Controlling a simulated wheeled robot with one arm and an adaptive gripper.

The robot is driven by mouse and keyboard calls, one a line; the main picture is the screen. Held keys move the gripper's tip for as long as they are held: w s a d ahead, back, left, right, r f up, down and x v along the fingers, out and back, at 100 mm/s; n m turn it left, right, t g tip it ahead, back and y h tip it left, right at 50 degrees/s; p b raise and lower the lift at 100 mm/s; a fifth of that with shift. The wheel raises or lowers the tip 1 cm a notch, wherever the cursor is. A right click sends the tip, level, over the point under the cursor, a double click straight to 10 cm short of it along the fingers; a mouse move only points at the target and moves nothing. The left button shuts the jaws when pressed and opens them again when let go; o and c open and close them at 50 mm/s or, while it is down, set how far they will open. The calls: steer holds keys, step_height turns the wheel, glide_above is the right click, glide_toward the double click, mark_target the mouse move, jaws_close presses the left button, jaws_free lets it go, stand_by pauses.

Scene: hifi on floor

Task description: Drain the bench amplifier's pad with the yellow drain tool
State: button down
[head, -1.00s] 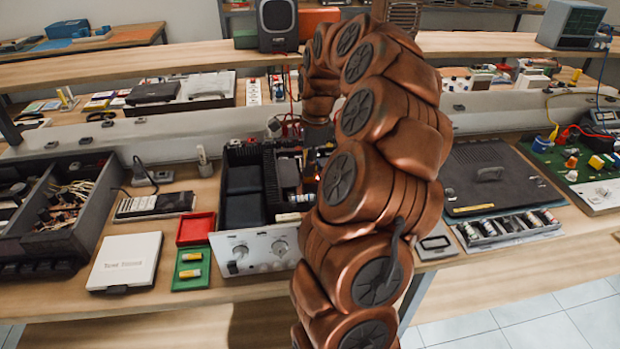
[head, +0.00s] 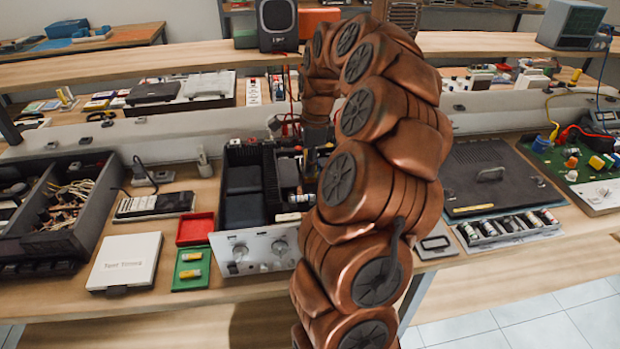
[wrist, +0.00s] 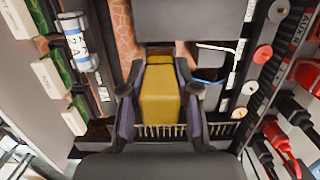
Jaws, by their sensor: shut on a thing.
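The bench amplifier (head: 258,250) stands open on the bench, with a silver front panel, two knobs and dark blocks inside. My gripper (wrist: 168,88) is shut on the yellow drain tool (wrist: 160,100), with one dark finger on each side of it. In the wrist view the tool is over the amplifier's inside, above a brown circuit board (wrist: 123,35). In the head view my arm hides most of the gripper and the amplifier's right side. I cannot make out the pad or tell whether the tool touches anything.
Close around the gripper are a silver cylinder (wrist: 76,42) at left and red and black connectors (wrist: 290,125) at right. Left of the amplifier are a red tray (head: 195,229), a green tray (head: 178,281) and a white box (head: 125,262). A shelf runs behind.

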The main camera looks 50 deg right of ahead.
steer(key=shift+r+p, duration=0.4)
steer(key=shift+r, duration=3.6)
